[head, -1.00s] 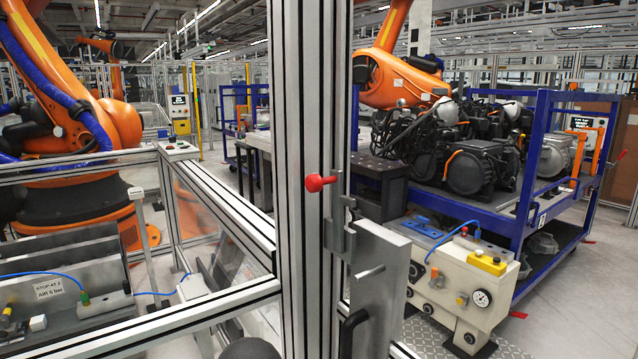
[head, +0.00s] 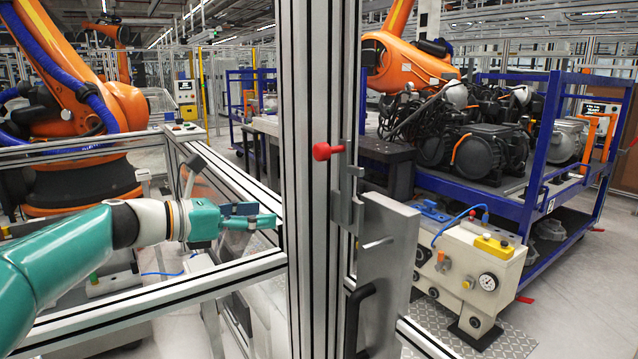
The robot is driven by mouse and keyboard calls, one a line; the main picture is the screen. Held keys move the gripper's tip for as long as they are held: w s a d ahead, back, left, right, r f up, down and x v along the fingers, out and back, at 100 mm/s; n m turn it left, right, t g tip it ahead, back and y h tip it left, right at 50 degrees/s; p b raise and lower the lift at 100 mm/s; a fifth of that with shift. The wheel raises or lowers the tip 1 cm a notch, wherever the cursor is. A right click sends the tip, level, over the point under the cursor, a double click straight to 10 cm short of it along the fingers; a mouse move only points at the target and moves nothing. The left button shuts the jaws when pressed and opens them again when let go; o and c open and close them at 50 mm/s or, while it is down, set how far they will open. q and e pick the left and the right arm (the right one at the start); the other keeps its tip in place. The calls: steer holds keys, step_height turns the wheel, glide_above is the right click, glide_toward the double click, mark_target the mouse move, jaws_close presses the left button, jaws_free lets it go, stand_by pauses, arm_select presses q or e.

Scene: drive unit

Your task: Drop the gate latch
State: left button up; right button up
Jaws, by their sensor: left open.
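The gate latch has a red knob (head: 328,150) that sticks out to the left of a grey metal latch bracket (head: 344,208) on the aluminium post (head: 305,250). The knob is at the upper part of the bracket. A grey gate plate (head: 388,262) with a black handle (head: 360,312) is just right of the post, beside the bracket. My left gripper (head: 236,192) is teal, open and empty, left of the post and lower than the red knob, apart from both. My right gripper is not in view.
Aluminium fence rails (head: 150,312) run left of the post, below and behind my left arm. A beige pneumatic unit (head: 470,265) with a gauge stands right of the gate. A blue cart (head: 470,195) with drive units is behind it. Orange robots stand beyond the fence.

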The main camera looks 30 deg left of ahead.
arm_select(q)
steer(key=t+h, duration=0.1)
steer(key=t, duration=0.1)
glide_toward(315, 154)
steer(key=v, duration=0.5)
steer(key=p+x, duration=0.4)
steer(key=x, duration=1.3)
steer(key=shift+c, duration=0.2)
jaws_close()
steer(key=shift+a, duration=0.2)
steer(key=shift+s+d+r, duration=0.1)
steer(key=shift+d, duration=0.15)
